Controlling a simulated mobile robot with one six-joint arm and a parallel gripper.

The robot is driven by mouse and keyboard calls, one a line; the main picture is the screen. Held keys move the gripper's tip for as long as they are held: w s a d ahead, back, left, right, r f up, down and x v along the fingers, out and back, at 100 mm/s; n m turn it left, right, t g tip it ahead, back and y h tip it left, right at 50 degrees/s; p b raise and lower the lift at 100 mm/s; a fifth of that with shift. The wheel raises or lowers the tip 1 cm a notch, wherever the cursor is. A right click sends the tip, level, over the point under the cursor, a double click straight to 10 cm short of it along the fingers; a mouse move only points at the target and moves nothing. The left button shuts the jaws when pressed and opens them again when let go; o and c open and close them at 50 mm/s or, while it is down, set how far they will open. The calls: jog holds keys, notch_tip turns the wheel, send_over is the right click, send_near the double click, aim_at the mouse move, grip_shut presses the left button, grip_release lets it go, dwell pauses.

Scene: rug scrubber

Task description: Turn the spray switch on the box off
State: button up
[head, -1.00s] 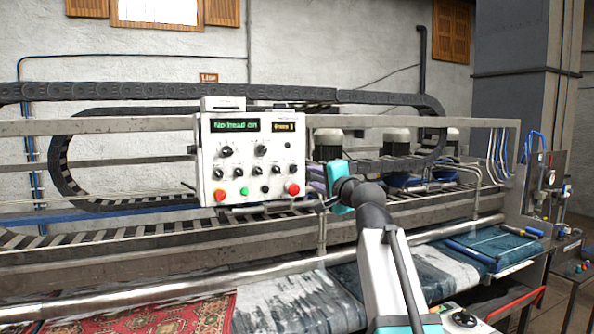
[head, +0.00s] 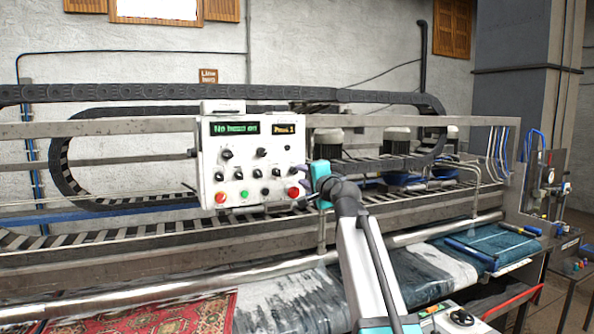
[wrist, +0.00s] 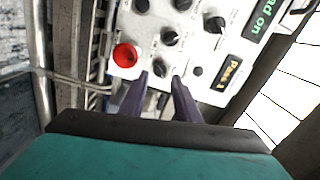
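The white control box (head: 250,165) carries several black knobs and two small displays in the head view. Its labels are too small to read, so I cannot tell which knob is the spray switch. My gripper (wrist: 160,84) is open at the box's right side, pointing at its face. In the wrist view, a black knob (wrist: 161,71) shows between and just beyond the two purple fingertips. I cannot tell whether they touch it. The head view shows my gripper (head: 304,172) side-on, its fingertips small and unclear.
A red button (wrist: 125,55) lies close to the fingers in the wrist view. The box also bears a green button (head: 243,194) and another red button (head: 221,197). A metal rail (head: 160,285) and a red rug (head: 175,318) lie below the box.

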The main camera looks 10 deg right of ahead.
aim_at(296, 172)
jog(key=shift+p+x, duration=0.85)
jog(key=shift+x, duration=1.7)
grip_shut()
